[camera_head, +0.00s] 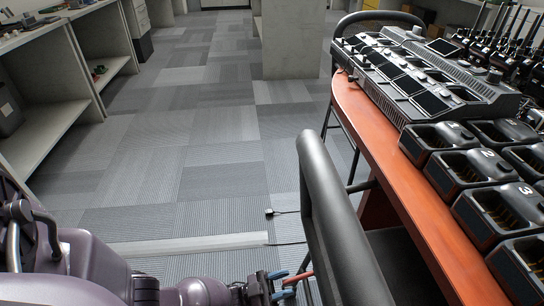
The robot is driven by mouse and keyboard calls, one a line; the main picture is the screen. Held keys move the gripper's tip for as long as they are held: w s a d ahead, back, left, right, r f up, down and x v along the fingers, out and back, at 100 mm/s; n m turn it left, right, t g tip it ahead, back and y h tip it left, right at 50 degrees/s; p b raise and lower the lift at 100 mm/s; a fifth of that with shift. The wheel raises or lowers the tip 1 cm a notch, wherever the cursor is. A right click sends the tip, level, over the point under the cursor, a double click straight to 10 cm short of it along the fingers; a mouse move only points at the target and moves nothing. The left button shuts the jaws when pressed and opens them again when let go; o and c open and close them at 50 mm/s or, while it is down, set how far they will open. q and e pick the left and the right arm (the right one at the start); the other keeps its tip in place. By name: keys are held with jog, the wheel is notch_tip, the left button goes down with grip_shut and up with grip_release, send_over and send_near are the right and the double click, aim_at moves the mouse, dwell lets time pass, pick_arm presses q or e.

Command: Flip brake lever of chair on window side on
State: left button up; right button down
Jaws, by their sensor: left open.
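A chair's black padded tubular frame (335,220) stands close on my right, beside the table. My left gripper (283,284) is low at the bottom edge, left of this frame. Its two blue-tipped fingers are apart. A thin red bar (299,278), which may be the brake lever, shows just beyond and between the fingertips. I cannot tell whether they touch it. The lower part of the chair is cut off by the picture edge. My right gripper is not in view.
A wooden-edged table (405,190) on the right carries a long grey console (425,70), several numbered chargers (495,205) and handheld radios. Another black curved chair back (375,18) is behind it. A small plug with cable (283,212) lies on the floor.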

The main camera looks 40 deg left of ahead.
pick_arm(q)
jog(key=shift+v, duration=2.95)
jog(key=shift+r, duration=0.1)
jog(key=shift+y, duration=0.3)
